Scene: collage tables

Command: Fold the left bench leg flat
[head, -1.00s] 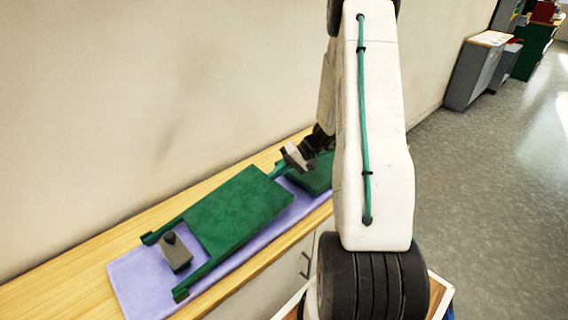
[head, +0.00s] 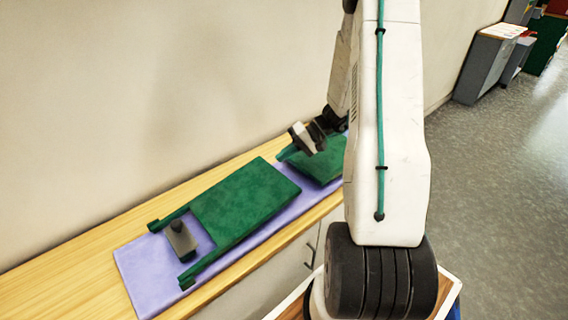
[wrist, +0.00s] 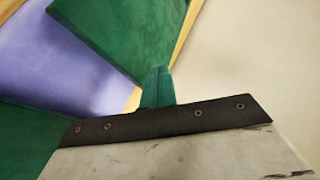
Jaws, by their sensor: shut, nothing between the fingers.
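A green bench panel (head: 245,200) lies on a lavender mat (head: 140,275). Two green rails, a back one (head: 168,219) and a front one (head: 200,270), extend from its left end. I cannot tell whether they form the left leg or how flat it lies. A second green panel (head: 322,162) lies to the right, partly hidden by my arm. My gripper (head: 303,139) is shut and empty, just above that second panel's left part. In the wrist view, a green bar (wrist: 157,87) stands just beyond the gripper's dark edge. Contact cannot be told.
A grey block with a dark knob (head: 181,240) sits between the left rails. The wooden counter (head: 60,255) runs along the wall, clear at its left end. Grey cabinets (head: 485,65) stand far off at the right, beyond open floor.

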